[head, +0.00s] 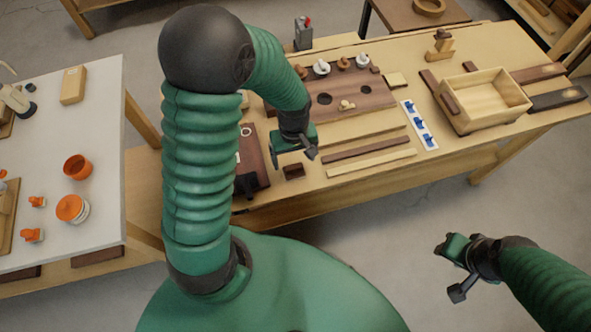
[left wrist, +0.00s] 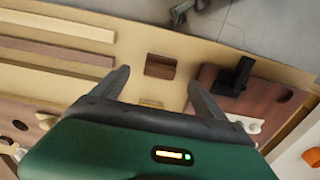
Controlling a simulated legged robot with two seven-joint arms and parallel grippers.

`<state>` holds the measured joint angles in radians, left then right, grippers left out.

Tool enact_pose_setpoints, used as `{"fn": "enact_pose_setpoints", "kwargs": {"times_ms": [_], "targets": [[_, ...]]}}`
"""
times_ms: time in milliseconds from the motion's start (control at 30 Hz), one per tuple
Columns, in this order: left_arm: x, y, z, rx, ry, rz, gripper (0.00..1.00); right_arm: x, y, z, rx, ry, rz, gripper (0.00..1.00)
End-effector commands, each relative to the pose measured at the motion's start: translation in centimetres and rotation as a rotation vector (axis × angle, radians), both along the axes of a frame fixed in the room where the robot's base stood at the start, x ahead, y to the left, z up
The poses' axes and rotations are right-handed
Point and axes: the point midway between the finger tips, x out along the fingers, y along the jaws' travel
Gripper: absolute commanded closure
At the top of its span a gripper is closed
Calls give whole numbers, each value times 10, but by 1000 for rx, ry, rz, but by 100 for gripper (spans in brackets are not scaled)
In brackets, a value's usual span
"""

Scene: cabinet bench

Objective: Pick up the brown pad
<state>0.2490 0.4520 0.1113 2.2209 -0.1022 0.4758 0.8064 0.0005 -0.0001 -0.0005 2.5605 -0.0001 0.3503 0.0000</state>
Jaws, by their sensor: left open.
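The brown pad (head: 293,171) is a small dark brown block lying flat near the front edge of the wooden bench. It also shows in the left wrist view (left wrist: 160,66), ahead of and between the fingers. My left gripper (head: 293,158) is open and empty above the bench, close to the pad on its far side in the head view. Its two dark fingers (left wrist: 158,84) are spread wider than the pad. I cannot tell the exact height between them. My right gripper (head: 451,268) hangs over the floor at the right, fingers apart and empty.
Long strips (head: 370,157) lie right of the pad. A dark board (head: 258,178) with a black fitting lies to its left. A brown board with holes (head: 375,92), a blue-hook strip (head: 419,125) and an open wooden box (head: 513,94) are farther back. A white table (head: 100,130) stands left.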

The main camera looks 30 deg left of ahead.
Motion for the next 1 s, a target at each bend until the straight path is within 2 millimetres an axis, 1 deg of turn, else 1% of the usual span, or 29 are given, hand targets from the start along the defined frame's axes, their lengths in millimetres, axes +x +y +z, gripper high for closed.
{"fn": "enact_pose_setpoints", "kwargs": {"times_ms": [33,167,300,400,500,667,767,1000], "targets": [[-1,1,-9,-1,2,1,16,0,0,-2,0,0,1,64],[-1,-1,-20,1,0,1,16,0,0,-2,0,-1,1,64],[-2,-5,-45,1,2,-1,16,0,0,-4,0,-1,1,64],[0,-6,-60,3,1,-1,16,0,0,-6,0,-1,1,64],[1,-5,-66,3,-3,0,16,0,0,-6,0,-1,1,64],[0,-4,-66,2,-3,0,16,0,0,-6,0,-1,1,64],[0,-3,-65,2,-3,0,28,0,0,-6,0,-1,1,64],[0,-4,-65,2,-3,0,60,0,0,-6,0,-1,1,64]]}}
